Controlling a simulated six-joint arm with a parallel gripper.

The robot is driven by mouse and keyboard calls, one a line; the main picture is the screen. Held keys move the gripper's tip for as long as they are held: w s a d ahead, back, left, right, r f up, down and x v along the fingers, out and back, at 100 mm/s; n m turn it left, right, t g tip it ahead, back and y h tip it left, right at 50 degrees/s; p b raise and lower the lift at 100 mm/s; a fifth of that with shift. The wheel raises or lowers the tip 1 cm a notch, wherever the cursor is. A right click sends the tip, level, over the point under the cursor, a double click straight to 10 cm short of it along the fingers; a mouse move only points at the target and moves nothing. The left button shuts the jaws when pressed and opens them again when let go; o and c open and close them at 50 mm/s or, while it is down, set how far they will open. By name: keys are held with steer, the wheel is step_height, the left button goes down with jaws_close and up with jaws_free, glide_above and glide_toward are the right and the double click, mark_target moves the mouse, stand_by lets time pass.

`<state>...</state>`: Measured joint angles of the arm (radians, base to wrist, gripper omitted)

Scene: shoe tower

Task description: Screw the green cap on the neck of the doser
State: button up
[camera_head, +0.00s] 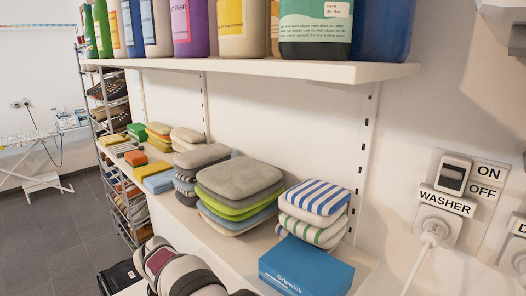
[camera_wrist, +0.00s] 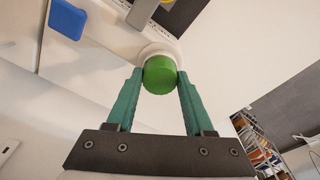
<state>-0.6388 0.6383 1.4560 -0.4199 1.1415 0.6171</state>
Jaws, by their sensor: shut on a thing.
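In the wrist view, my gripper (camera_wrist: 159,80) is shut on the green cap (camera_wrist: 160,75), with one teal finger on each side of it. The cap is round and faces the camera. A white rounded part (camera_wrist: 153,48) shows just behind the cap's upper edge. It may be the doser, but the cap hides most of it. I cannot tell whether the cap touches it or sits on a neck. In the head view neither the gripper nor the cap shows.
In the head view, an upper shelf (camera_head: 300,70) carries several large bottles. The lower shelf (camera_head: 245,246) holds stacks of folded cloths and a blue box (camera_head: 306,267). A washer switch (camera_head: 453,177) and plug are on the right wall. A blue object (camera_wrist: 68,20) shows in the wrist view.

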jaws_close()
steer(key=shift+f, duration=0.25)
steer(key=m, duration=0.2)
steer(key=shift+m, duration=0.3)
steer(key=o, duration=1)
jaws_free()
steer(key=shift+r, duration=0.1)
steer(key=shift+s+a+r, duration=0.1)
steer(key=shift+r, duration=4.4)
